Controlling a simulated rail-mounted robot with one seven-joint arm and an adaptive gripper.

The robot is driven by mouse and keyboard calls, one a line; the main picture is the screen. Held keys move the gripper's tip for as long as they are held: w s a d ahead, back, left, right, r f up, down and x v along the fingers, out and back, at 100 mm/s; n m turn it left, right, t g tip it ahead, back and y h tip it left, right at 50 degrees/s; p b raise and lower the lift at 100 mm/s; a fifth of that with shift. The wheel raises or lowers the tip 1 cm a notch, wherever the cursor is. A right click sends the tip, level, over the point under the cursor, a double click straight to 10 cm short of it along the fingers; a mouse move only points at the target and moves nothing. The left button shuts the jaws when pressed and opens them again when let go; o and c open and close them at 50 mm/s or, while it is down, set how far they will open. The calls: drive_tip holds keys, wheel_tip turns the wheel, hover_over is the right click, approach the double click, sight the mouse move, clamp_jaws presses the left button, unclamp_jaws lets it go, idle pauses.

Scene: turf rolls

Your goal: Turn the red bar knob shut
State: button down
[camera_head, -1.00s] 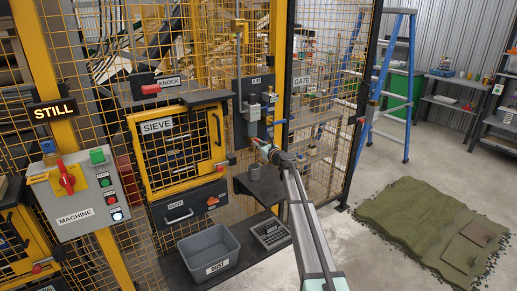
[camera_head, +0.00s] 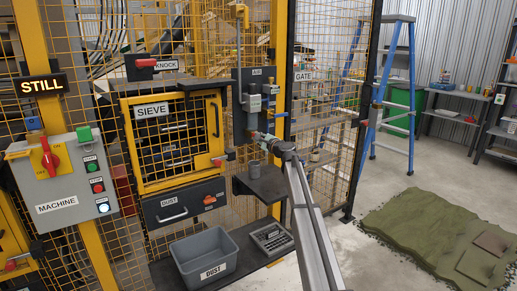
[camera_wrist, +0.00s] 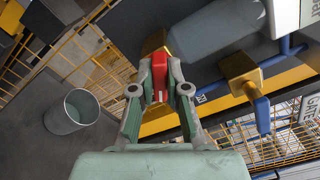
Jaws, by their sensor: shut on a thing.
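The red bar knob (camera_wrist: 160,77) sits between my fingertips in the wrist view, beside a brass fitting (camera_wrist: 155,42) on a grey cylinder (camera_wrist: 213,32). My gripper (camera_wrist: 160,90) is shut on it, with one finger on each side. In the head view my gripper (camera_head: 262,138) reaches the lower part of the dark air panel (camera_head: 238,104). The knob is mostly hidden there by the gripper, and I cannot tell how far it is turned.
A blue-handled brass valve (camera_wrist: 262,112) is close to the right of my gripper. A grey cup (camera_wrist: 72,110) stands on the dark shelf to the left. The sieve door (camera_head: 132,178) and a mesh fence are near.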

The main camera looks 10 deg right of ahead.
drive_tip(key=n+b, duration=0.2)
drive_tip(key=b, duration=0.1)
drive_tip(key=n+b, duration=0.2)
drive_tip(key=shift+w+f, duration=0.1)
drive_tip(key=shift+f, duration=0.15)
drive_tip(key=shift+r+n+b, duration=0.15)
drive_tip(key=shift+n+b, duration=0.85)
drive_tip(key=shift+b, duration=0.25)
drive_tip(key=shift+r, duration=0.1)
drive_tip(key=c, duration=1.2)
unclamp_jaws()
drive_tip(key=shift+o, duration=0.2)
drive_tip(key=v, duration=1.2)
